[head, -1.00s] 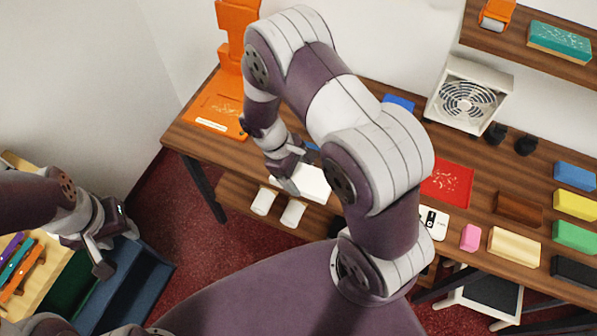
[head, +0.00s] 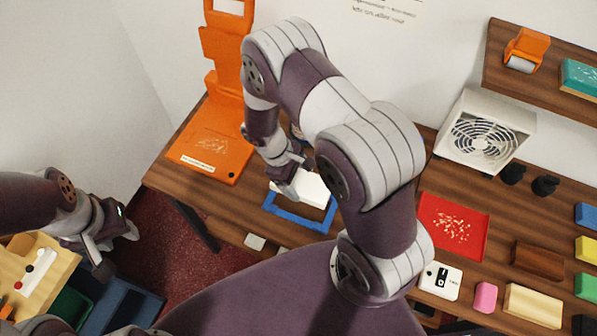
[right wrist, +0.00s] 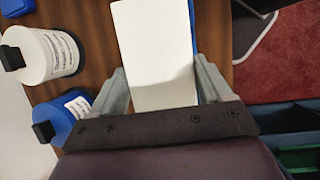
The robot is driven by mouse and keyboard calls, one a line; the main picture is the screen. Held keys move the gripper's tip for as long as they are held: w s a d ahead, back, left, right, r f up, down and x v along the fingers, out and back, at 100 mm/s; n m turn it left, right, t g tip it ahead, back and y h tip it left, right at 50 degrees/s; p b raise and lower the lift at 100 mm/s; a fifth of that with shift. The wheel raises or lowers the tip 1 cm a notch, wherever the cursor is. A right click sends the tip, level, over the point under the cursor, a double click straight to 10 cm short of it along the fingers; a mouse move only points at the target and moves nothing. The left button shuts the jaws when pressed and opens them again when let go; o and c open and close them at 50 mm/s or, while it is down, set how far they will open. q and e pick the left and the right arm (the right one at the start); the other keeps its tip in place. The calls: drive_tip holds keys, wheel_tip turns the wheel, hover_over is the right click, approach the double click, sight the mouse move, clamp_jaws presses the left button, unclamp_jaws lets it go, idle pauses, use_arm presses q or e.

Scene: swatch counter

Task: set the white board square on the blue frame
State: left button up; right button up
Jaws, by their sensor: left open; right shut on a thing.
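The white board (head: 312,188) is over the back part of the blue frame (head: 296,223), whose front and sides show around it. I cannot tell whether the board touches the frame or is above it. My right gripper (head: 287,180) is shut on the board near its left end. In the right wrist view the board (right wrist: 153,50) sits between both fingers (right wrist: 163,85), and a thin strip of the blue frame (right wrist: 192,25) shows along its right edge. My left gripper (head: 119,252) is open and empty, off the table at the left.
An orange stand (head: 212,140) is at the table's back left. A red tray (head: 452,228), a fan (head: 486,135) and coloured blocks are to the right. My right arm hides the table's middle.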

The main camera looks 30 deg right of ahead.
drive_tip(key=shift+s+a+f, duration=0.1)
drive_tip(key=shift+s+f, duration=0.05)
drive_tip(key=shift+f, duration=0.45)
drive_tip(key=shift+w+d+f+b, duration=0.2)
drive_tip(key=shift+f+b, duration=0.1)
drive_tip(key=shift+f, duration=0.1)
drive_tip(key=shift+w+d+f+b, duration=0.1)
drive_tip(key=shift+w+f+b, duration=0.05)
drive_tip(key=shift+f+b, duration=0.2)
drive_tip(key=b, duration=0.5)
hover_over(304, 204)
drive_tip(key=w+a, duration=0.1)
drive_tip(key=f, duration=0.6)
drive_tip(key=shift+w+f, duration=0.2)
drive_tip(key=shift+f, duration=0.05)
drive_tip(key=shift+a, duration=0.1)
drive_tip(key=shift+s+r, duration=0.1)
drive_tip(key=shift+s, duration=0.05)
drive_tip(key=shift+f+b, duration=0.4)
drive_tip(key=shift+f, duration=0.15)
